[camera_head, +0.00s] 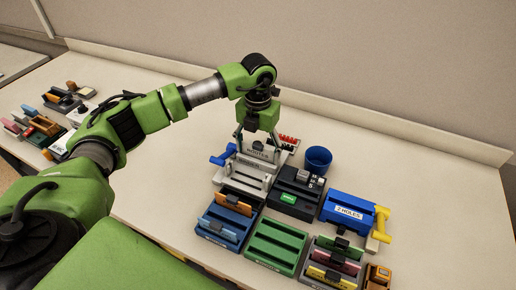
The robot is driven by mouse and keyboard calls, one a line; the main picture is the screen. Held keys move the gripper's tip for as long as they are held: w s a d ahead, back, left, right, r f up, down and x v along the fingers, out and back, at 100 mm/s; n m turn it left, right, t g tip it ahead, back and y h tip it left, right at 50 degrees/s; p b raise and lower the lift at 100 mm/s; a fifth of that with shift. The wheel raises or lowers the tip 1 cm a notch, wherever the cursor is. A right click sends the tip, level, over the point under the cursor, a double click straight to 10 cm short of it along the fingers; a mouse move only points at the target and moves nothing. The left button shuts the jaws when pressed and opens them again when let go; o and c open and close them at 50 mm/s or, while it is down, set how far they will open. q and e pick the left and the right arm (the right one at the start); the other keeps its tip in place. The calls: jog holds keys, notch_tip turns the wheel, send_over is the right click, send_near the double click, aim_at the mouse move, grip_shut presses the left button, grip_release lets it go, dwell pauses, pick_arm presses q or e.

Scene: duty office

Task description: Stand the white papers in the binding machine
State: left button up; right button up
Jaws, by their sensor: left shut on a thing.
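My left gripper (257,143) reaches down from above and is shut on the white papers (258,154), which show as a pale piece with small dark marking between the fingers. The papers are at the top of a light grey machine (243,177) with a blue handle (223,155) on its left, which looks like the binding machine. The fingers partly hide the papers and the machine's top, so I cannot tell whether the papers' lower edge is inside it. My right gripper is out of view.
A blue cup (317,160) and a dark device (296,193) stand to the right. A blue punch labelled "2 HOLES" (347,210) is farther right. Blue (223,228) and green (276,247) racks stand in front. More stationery (45,125) lies far left. The table's right side (450,200) is clear.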

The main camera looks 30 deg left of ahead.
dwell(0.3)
pick_arm(q)
jog(key=o, duration=1.1)
jog(key=shift+r, duration=0.1)
jog(key=shift+r+p, duration=2.75)
jog(key=shift+r, duration=1.75)
jog(key=shift+f, duration=0.1)
